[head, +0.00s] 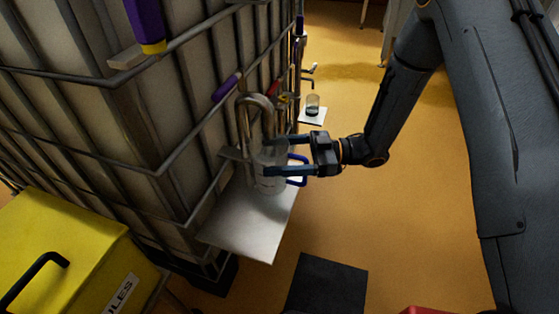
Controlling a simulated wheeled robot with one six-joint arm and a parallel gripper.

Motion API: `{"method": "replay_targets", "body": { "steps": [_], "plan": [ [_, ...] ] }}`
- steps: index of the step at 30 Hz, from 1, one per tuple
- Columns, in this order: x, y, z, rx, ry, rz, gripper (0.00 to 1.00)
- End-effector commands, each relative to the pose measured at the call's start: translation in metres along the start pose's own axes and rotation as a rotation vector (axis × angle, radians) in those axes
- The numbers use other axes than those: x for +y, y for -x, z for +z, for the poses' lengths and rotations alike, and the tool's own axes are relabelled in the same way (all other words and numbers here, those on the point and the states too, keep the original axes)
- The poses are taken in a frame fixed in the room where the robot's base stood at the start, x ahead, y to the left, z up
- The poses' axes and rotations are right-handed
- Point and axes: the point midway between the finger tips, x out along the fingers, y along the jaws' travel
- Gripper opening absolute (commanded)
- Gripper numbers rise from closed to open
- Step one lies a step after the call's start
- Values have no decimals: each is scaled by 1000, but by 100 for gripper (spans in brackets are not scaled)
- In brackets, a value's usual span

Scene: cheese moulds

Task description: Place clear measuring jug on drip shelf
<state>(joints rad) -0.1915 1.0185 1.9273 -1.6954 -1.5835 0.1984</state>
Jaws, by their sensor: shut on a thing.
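The clear measuring jug (271,178) has a blue-edged handle on its right side and looks upright. My gripper (268,157) is shut on it, with one finger on the far side and one on the near side. The jug is over the back part of the drip shelf (247,222), a pale metal plate fixed to the caged tank. I cannot tell whether the jug's base touches the shelf. A curved metal spout (254,103) stands just above and behind the jug and partly overlaps it in the picture.
The caged tank (120,110) fills the left side. A purple handle (226,88) sticks out near the spout. Farther back, a small shelf (312,116) carries a dark-filled glass vessel (312,103). A yellow box (70,255) is front left. Open floor (400,220) lies to the right.

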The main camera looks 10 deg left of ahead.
Motion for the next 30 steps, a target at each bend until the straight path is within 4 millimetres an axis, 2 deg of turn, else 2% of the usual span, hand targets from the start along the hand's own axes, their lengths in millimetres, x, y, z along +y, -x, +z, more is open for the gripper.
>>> {"method": "replay_targets", "body": {
  "steps": [1, 4, 17, 18, 21, 30],
  "plan": [
    [0, 0, 9, 0, -2, 0, 46],
    [0, 0, 21, 1, -1, 0, 46],
    [0, 1, 26, 0, 0, 0, 46],
    [0, 1, 26, 0, 0, 0, 78],
    [0, 1, 26, 0, 0, 0, 94],
    [0, 1, 25, 0, 0, 0, 94]
  ]
}}
